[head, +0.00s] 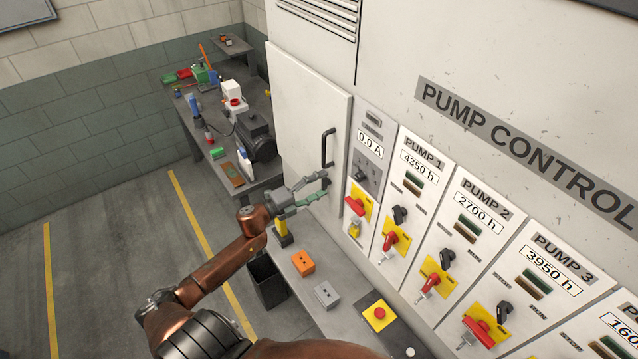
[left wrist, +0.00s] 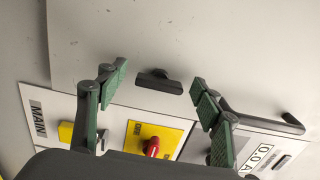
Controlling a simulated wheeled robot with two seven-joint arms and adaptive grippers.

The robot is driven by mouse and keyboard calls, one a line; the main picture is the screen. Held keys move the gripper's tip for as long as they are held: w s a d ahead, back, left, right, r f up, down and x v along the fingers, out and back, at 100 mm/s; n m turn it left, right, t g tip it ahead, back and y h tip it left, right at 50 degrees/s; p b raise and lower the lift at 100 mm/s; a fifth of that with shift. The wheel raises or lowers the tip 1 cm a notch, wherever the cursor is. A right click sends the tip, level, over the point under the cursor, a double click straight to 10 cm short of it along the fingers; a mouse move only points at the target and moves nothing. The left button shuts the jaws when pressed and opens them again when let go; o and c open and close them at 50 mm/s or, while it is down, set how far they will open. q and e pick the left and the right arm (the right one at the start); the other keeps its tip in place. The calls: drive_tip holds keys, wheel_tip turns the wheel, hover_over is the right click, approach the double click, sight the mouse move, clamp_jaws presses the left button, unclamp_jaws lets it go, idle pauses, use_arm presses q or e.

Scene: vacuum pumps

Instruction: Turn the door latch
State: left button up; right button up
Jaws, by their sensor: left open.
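The door latch (left wrist: 158,80) is a small dark bar on the pale cabinet door (head: 297,105). It lies crosswise between the two fingertips in the left wrist view, with a gap on each side. My left gripper (head: 318,188) is open, with green finger pads, at the lower right part of the door. In the left wrist view its fingers (left wrist: 159,82) straddle the latch without visibly touching it. How far the fingertips are from the door surface is hard to tell. In the head view the gripper largely hides the latch. My right gripper is not in view.
A black door handle (head: 326,148) sits just above the gripper, and one finger overlaps it in the left wrist view (left wrist: 262,121). Red and yellow switches (head: 355,205) line the pump panels to the right. A grey bench (head: 345,331) with button boxes stands below.

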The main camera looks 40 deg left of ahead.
use_arm(q)
drive_tip(key=shift+s, duration=0.2)
drive_tip(key=shift+v, duration=0.85)
drive_tip(key=p+v, duration=0.1)
drive_tip(key=v, duration=0.5)
drive_tip(key=shift+r, duration=0.1)
idle(0.3)
idle(0.4)
